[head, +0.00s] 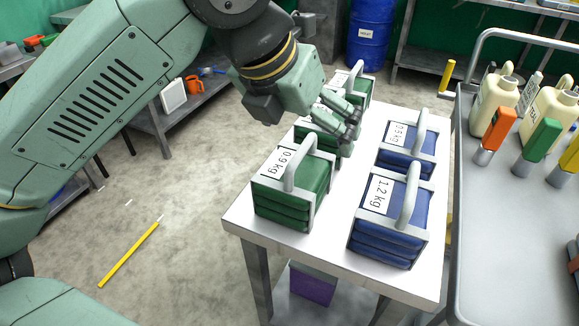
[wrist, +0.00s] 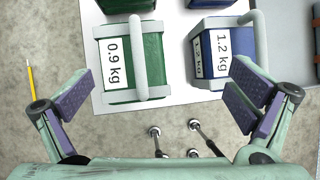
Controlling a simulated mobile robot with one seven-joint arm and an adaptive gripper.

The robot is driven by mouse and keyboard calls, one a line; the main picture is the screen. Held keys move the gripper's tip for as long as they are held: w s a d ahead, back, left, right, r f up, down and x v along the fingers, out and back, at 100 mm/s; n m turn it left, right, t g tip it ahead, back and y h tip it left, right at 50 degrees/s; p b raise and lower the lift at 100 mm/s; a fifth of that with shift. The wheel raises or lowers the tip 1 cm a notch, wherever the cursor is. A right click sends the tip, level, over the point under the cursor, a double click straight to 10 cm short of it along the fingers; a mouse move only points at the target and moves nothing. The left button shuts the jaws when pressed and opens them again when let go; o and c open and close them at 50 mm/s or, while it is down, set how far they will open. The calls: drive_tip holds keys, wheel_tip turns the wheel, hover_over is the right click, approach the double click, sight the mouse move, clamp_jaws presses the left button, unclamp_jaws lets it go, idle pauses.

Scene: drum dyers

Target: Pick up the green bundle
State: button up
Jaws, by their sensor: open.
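A green bundle labelled 0.9 kg (head: 310,186) sits in a grey frame with a handle at the table's near left; it also shows in the wrist view (wrist: 152,48). A second green bundle (head: 318,141) stands behind it, partly hidden by my gripper. A third green bundle (head: 362,90) is at the back, also partly covered. My gripper (head: 350,130) is open and empty above the left row in the head view. In the wrist view the spread fingers (wrist: 163,108) lie below the 0.9 kg bundle in the picture, with no contact visible.
A blue bundle labelled 1.2 kg (head: 386,246) stands at the near right of the white table (head: 250,215), with another blue bundle (head: 398,160) behind it. A grey cart (head: 510,240) with bottles stands close on the right. A yellow stick (head: 128,255) lies on the floor.

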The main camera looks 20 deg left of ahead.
sight(295, 165)
drive_tip(key=shift+n+g+y, duration=0.5)
drive_tip(key=shift+g+y, duration=0.1)
drive_tip(key=shift+y, duration=0.2)
drive_tip(key=a+f, duration=0.2)
drive_tip(key=a, duration=0.1)
drive_tip(key=shift+s+a, duration=0.2)
drive_tip(key=shift+s, duration=0.2)
drive_tip(key=x, duration=0.5)
drive_tip(key=shift+p, duration=0.3)
drive_tip(key=shift+d+p+x, duration=0.2)
drive_tip(key=shift+p+x, duration=0.6)
drive_tip(key=shift+x, duration=1.95)
drive_tip(key=shift+w, duration=0.15)
drive_tip(key=c, duration=1.6)
drive_tip(key=shift+r, duration=0.15)
drive_tip(key=shift+c, duration=0.4)
drive_tip(key=shift+r, duration=0.15)
